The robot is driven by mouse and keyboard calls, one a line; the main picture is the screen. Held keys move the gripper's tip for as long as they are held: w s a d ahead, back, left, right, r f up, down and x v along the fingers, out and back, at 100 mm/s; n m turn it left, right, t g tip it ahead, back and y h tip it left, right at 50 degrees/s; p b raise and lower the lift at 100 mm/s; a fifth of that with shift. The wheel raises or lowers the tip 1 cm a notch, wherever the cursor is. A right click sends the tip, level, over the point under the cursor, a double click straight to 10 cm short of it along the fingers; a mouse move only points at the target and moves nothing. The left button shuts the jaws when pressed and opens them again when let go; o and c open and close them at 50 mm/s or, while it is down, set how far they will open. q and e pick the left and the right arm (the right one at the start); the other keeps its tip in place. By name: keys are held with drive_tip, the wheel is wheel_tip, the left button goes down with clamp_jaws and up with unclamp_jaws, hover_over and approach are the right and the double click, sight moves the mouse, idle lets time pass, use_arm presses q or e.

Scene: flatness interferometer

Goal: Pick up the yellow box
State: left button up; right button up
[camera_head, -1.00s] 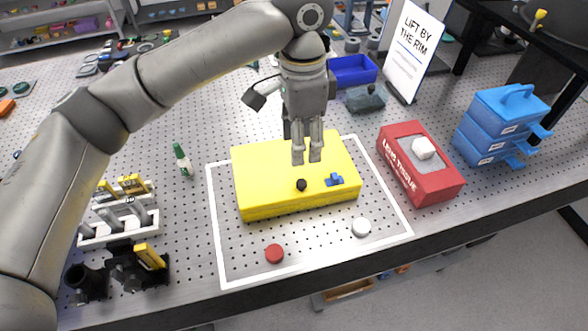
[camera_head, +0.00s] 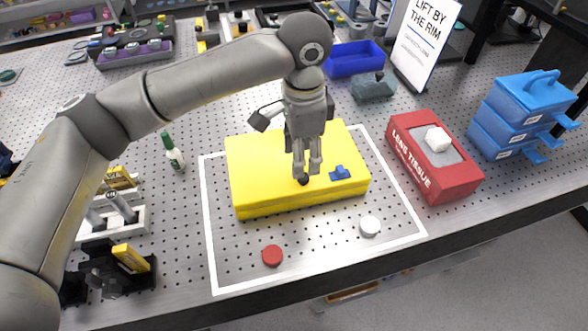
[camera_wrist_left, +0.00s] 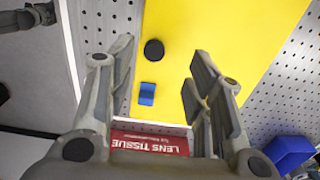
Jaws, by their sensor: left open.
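The yellow box (camera_head: 255,165) lies flat inside a white outline on the perforated bench. It has a black knob (camera_head: 303,181) and a small blue piece (camera_head: 341,173) on top. In the left wrist view the yellow box (camera_wrist_left: 200,25) fills the middle, with the knob (camera_wrist_left: 153,50) and blue piece (camera_wrist_left: 146,94) between my fingers. My left gripper (camera_head: 307,170) points down over the box, its fingertips close to the knob. In the left wrist view my left gripper (camera_wrist_left: 160,62) is open and empty. I cannot tell whether the fingertips touch anything. My right gripper is not in view.
A red lens tissue box (camera_head: 425,165) stands right of the outline. A red disc (camera_head: 272,255) and a white disc (camera_head: 370,225) lie in front of the yellow box. A green-capped bottle (camera_head: 173,155) stands left. Blue drawers (camera_head: 520,115) and a sign (camera_head: 425,40) stand at right.

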use_arm(q)
drive_tip(key=f, duration=0.1)
drive_tip(key=f+p, duration=0.1)
drive_tip(key=f, duration=0.2)
drive_tip(key=shift+s+d+f, duration=0.1)
drive_tip(key=shift+s+d, duration=0.15)
drive_tip(key=shift+f, duration=0.65)
clamp_jaws()
drive_tip(key=shift+w+r+p, duration=0.15)
drive_tip(key=shift+p, duration=0.15)
